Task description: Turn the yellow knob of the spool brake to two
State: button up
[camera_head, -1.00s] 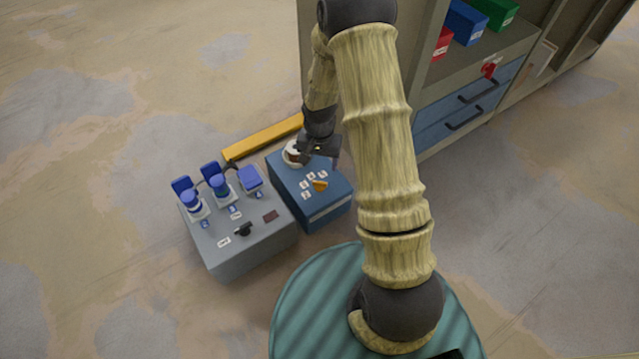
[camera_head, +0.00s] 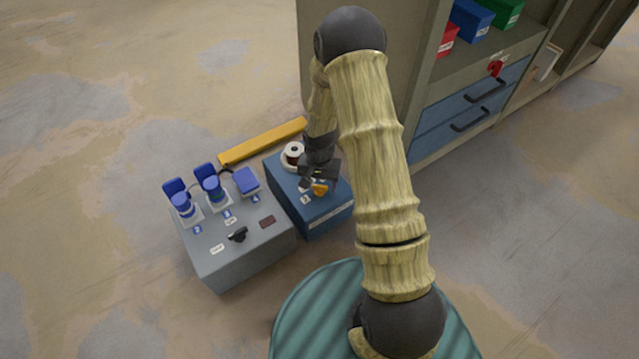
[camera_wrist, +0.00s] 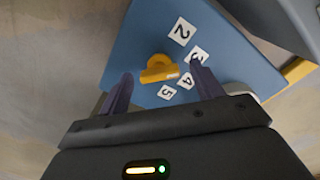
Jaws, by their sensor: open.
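The yellow knob (camera_head: 320,189) of the spool brake sits on top of the blue box (camera_head: 318,216). In the wrist view the knob (camera_wrist: 157,64) shows between and beyond the fingers, with a bar across it. Its pale-marked end lies toward the label four (camera_wrist: 186,80). The labels two (camera_wrist: 181,31), three (camera_wrist: 199,56) and five (camera_wrist: 167,92) stand around it. My gripper (camera_wrist: 160,76) is open and empty, its fingers spread on either side of the knob in that view. Contact cannot be told. In the head view my gripper (camera_head: 318,172) is above the box and hides some labels.
A white-rimmed spool (camera_head: 293,151) is at the back of the blue box. A grey box (camera_head: 245,262) with blue parts and a black knob (camera_head: 238,235) stands left. A yellow beam (camera_head: 262,142) lies behind. A shelf unit (camera_head: 410,110) with drawers is at the right.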

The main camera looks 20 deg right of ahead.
jog(key=c, duration=1)
jog(key=shift+r+n+p, duration=0.2)
jog(key=shift+n+p, duration=0.1)
jog(key=shift+p, duration=0.35)
jog(key=shift+r+n+p, duration=0.1)
jog(key=shift+n+p, duration=0.4)
jog(key=shift+p, duration=0.35)
jog(key=n+p, duration=0.2)
jog(key=p, duration=0.1)
jog(key=shift+s, duration=0.1)
jog(key=n+p, duration=0.3)
jog(key=p, duration=0.1)
jog(key=shift+a+f+n+p, duration=0.1)
jog(key=shift+f+n+p, duration=0.1)
jog(key=shift+n+p, duration=0.85)
jog(key=shift+n, duration=0.25)
